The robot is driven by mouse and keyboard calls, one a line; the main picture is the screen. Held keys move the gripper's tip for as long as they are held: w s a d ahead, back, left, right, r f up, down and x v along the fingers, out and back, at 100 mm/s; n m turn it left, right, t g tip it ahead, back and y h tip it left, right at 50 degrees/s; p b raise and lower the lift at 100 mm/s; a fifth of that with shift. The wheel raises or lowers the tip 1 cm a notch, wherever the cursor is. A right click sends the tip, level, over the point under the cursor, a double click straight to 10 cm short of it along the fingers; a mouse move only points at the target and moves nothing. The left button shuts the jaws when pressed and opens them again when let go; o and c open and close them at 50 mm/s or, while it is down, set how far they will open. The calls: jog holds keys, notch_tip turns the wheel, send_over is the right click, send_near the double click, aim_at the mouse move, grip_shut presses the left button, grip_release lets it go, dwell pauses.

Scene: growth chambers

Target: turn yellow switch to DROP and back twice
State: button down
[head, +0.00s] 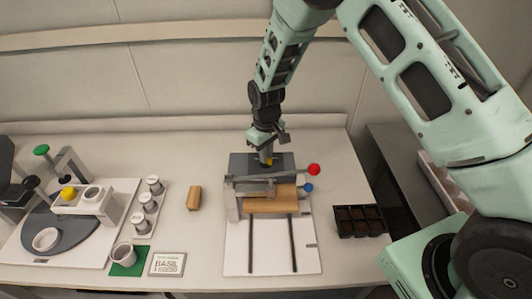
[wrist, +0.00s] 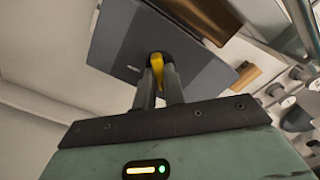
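The yellow switch (wrist: 157,66) is a small yellow lever on a dark grey panel (wrist: 205,75), seen in the wrist view just beyond my fingertips. My gripper (wrist: 158,78) has its two dark fingers close together, one on each side of the yellow lever, apparently closed on it. In the head view my gripper (head: 267,160) points down at the dark panel (head: 240,163) behind the wooden-bar device, and a bit of yellow (head: 270,161) shows at its tip. The panel's lettering is too small to read.
In front stands a device with a wooden bar (head: 270,205), a red knob (head: 314,169) and a blue knob (head: 308,188). A black cell tray (head: 360,221) lies right. A wooden block (head: 194,198), white jars (head: 149,204) and a dispenser stand (head: 95,205) are left.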

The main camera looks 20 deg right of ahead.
jog(key=shift+m+b, duration=0.3)
jog(key=shift+m, duration=0.1)
jog(key=m+b, duration=0.1)
jog(key=m, duration=0.1)
jog(key=shift+m, duration=0.4)
jog(key=m+b, duration=0.2)
jog(key=m, duration=0.8)
jog(key=shift+r, duration=0.1)
jog(key=m, duration=0.4)
jog(key=shift+m, duration=0.3)
jog(key=c, duration=1.5)
grip_release()
